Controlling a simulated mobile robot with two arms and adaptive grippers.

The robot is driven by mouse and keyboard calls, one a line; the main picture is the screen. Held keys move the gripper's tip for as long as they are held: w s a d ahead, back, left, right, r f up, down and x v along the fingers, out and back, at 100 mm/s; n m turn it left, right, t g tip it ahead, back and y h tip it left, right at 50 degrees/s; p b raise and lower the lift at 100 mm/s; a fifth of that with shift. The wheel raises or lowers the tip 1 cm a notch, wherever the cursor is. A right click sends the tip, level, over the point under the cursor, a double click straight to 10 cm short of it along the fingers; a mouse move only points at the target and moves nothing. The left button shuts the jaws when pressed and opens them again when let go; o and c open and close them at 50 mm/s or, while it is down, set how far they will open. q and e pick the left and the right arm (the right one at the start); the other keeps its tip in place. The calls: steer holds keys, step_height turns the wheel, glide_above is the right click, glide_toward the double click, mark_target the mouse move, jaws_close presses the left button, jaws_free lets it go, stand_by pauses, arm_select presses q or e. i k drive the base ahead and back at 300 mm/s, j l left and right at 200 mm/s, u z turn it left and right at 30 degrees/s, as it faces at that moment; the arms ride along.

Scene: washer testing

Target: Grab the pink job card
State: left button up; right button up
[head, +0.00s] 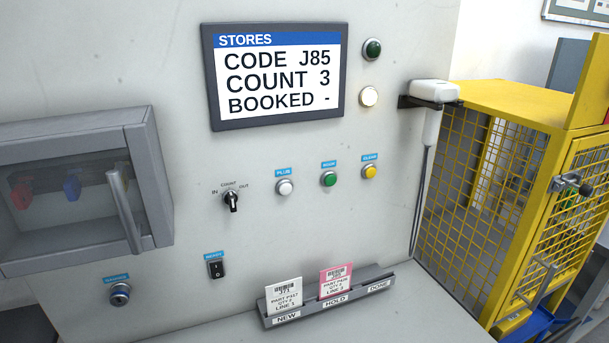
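The pink job card (336,281) stands upright in the HOLD slot of a grey card rack (330,310), low in the middle of the head view. Its print includes a barcode, "PART P426" and "LINE 2", though the small text is hard to read. A white job card (285,297) stands to its left in the NEW slot. The DONE slot on the right holds no card. Neither of my grippers is in view.
The rack sits on a light ledge (400,315) against a panel with a STORES screen (277,75), a rotary switch (232,200) and several buttons. A handled cabinet (85,190) juts out at left. A white scanner (433,95) hangs right, beside a yellow cage (500,130).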

mark_target(336, 280)
steer(key=l+u, duration=0.3)
steer(key=k+l+u, duration=0.1)
steer(key=l+u, duration=0.2)
steer(key=l, duration=0.2)
steer(key=k+l+u, duration=0.1)
steer(key=l+u, duration=0.2)
steer(key=k+l+u, duration=0.15)
steer(key=l+u, duration=0.15)
steer(key=l, duration=0.15)
steer(key=k+l+u, duration=0.15)
steer(key=l+u, duration=0.15)
